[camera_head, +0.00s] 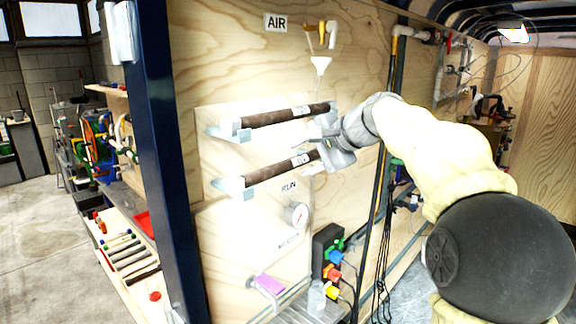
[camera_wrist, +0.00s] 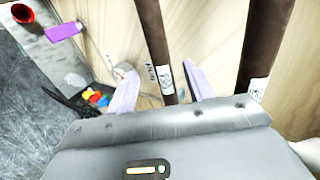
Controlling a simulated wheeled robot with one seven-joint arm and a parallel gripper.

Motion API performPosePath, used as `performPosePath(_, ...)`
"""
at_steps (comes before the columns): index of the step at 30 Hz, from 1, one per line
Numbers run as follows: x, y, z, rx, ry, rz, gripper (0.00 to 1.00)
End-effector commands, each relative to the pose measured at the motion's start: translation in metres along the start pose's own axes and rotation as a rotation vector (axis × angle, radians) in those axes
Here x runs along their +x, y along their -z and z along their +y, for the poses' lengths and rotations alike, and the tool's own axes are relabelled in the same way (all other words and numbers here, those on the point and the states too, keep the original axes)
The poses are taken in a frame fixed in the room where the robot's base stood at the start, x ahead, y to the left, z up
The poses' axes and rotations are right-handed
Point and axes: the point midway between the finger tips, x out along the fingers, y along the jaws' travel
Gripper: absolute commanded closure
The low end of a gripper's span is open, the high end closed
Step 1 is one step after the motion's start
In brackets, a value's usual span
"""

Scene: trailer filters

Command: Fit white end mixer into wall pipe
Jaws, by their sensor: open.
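Two dark brown tubes lie nearly level on the wall panel, one above the other: the upper tube (camera_head: 275,117) and the lower tube (camera_head: 275,171). Each has a white printed label near its right end, and pale grey holders (camera_head: 236,187) at its left end. My gripper (camera_head: 322,150) is at their right ends. In the wrist view, my open gripper (camera_wrist: 160,72) has one finger on either side of the lower tube (camera_wrist: 152,30). The upper tube (camera_wrist: 262,40) lies outside the right finger. Contact cannot be told. I cannot tell which part is the white end mixer.
A gauge (camera_head: 297,215), a purple block (camera_head: 269,284) and coloured connectors (camera_head: 335,272) are below. A dark blue post (camera_head: 170,150) stands at left; black cables (camera_head: 378,210) run at right.

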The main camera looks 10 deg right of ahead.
Motion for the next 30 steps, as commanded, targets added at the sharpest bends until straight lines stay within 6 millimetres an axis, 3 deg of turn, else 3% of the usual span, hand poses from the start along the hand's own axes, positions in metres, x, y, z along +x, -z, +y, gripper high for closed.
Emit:
performPosePath(12,0.049,-0.003,-0.002,0.000,-0.002,-0.004,0.48)
performPosePath(29,0.051,-0.002,-0.001,0.000,-0.001,-0.001,0.48)
performPosePath(30,0.051,-0.002,-0.001,0.000,-0.001,-0.001,0.56)
